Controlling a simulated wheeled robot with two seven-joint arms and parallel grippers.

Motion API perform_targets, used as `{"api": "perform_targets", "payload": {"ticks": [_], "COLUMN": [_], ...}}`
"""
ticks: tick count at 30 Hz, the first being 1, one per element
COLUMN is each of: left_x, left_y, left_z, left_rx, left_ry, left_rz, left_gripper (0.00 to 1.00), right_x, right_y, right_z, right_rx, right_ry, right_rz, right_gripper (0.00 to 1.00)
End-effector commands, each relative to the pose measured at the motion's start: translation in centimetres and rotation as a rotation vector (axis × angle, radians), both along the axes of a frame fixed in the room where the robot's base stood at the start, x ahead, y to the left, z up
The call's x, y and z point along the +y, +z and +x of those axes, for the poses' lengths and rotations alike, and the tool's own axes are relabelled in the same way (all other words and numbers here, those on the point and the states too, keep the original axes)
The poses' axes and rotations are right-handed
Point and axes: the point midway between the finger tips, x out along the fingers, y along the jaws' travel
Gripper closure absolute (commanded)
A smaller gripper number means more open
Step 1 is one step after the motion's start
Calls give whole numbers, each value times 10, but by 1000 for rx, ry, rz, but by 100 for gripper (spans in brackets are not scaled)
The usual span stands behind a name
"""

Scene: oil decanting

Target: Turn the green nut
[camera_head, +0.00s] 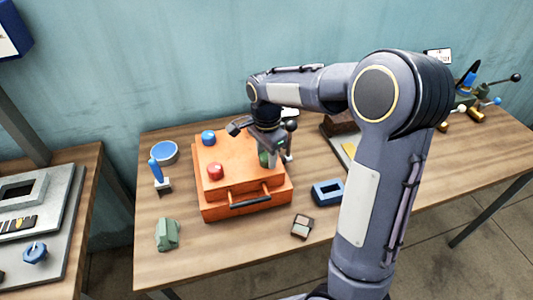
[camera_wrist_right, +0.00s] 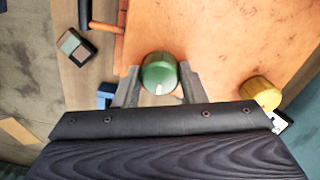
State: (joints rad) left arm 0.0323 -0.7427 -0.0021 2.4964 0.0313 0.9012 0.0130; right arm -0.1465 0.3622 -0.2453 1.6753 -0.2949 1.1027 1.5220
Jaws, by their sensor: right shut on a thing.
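The green nut (camera_wrist_right: 159,72) is a round green knob with a white mark on its side, on the orange case (camera_wrist_right: 215,45). In the wrist view it sits between the two fingers of my right gripper (camera_wrist_right: 158,82), which is shut on it. In the head view only a sliver of the green nut (camera_head: 263,158) shows at the right part of the orange case (camera_head: 222,190); my right gripper covers the rest. My left gripper is not in view.
The case also bears a blue knob (camera_head: 208,137), a red knob (camera_head: 215,171) and a yellow knob (camera_wrist_right: 260,92). A blue block (camera_head: 328,192), a small dark box (camera_head: 301,226) and a green block (camera_head: 167,234) lie around it.

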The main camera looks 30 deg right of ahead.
Motion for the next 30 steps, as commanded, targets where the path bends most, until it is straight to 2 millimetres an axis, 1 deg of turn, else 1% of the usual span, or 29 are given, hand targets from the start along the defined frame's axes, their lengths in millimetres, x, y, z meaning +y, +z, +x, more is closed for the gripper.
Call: {"api": "perform_targets", "payload": {"ticks": [6,15,24,30], "left_x": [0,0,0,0], "left_y": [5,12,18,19], "left_z": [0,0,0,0], "left_rx": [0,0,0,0], "left_ry": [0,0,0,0], "left_rz": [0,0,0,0], "left_gripper": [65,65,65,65], "right_x": [0,0,0,0], "right_y": [1,2,1,1], "right_z": [0,1,1,1], "right_rx": [-1,-2,-2,-3], "right_ry": [-205,-457,-617,-665], "right_rz": [-1,0,0,0], "right_gripper": [85,85,85,85]}}
